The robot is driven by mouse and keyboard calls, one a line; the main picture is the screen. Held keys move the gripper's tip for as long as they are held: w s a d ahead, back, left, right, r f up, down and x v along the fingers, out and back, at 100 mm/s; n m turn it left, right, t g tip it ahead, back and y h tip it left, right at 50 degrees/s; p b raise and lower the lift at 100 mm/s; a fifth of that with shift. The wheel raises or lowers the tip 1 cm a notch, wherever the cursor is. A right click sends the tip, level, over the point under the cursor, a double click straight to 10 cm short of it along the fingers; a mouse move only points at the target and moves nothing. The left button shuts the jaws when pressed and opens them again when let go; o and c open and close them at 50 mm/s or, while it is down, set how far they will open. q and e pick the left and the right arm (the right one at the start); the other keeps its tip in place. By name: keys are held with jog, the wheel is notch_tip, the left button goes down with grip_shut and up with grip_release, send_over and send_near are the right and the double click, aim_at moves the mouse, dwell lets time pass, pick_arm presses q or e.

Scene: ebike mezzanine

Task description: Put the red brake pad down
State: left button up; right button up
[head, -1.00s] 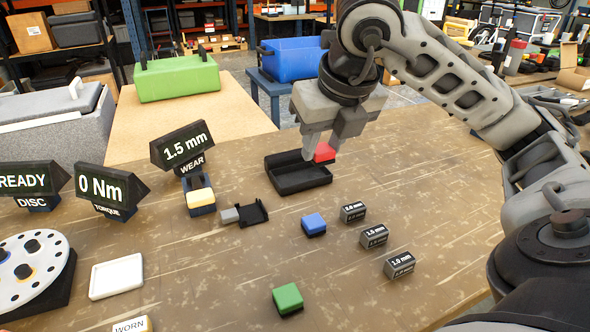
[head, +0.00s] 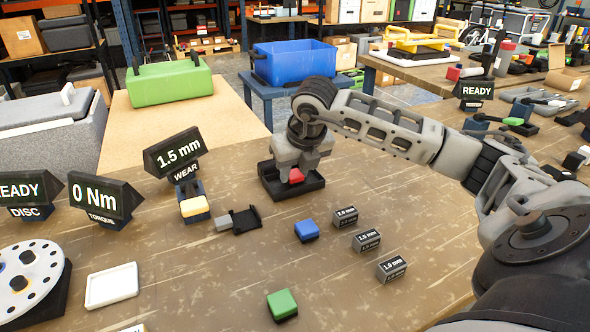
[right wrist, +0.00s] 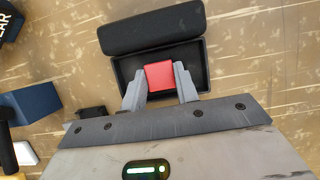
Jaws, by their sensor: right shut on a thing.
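The red brake pad (head: 296,175) is between the fingers of my right gripper (head: 290,172), which is shut on it. In the right wrist view the red pad (right wrist: 160,76) sits between the two grey fingertips (right wrist: 160,84). It is over or inside a black open tray (head: 311,186) on the workbench; I cannot tell whether it touches the tray floor. The tray also shows in the right wrist view (right wrist: 203,48), with a raised padded part along its far side. My left gripper is not in view.
A blue block (head: 306,231), a green block (head: 282,304) and several grey thickness blocks (head: 366,240) stand nearer on the bench. The wear gauge (head: 180,152) and a small black holder (head: 246,220) are left of the tray. Bare bench lies between them.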

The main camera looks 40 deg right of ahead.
jog(key=shift+f, duration=0.25)
jog(key=shift+f, duration=0.2)
jog(key=o, duration=1)
jog(key=shift+r, duration=0.1)
jog(key=v, duration=1.2)
jog(key=shift+s+r, duration=0.1)
jog(key=shift+r, duration=0.05)
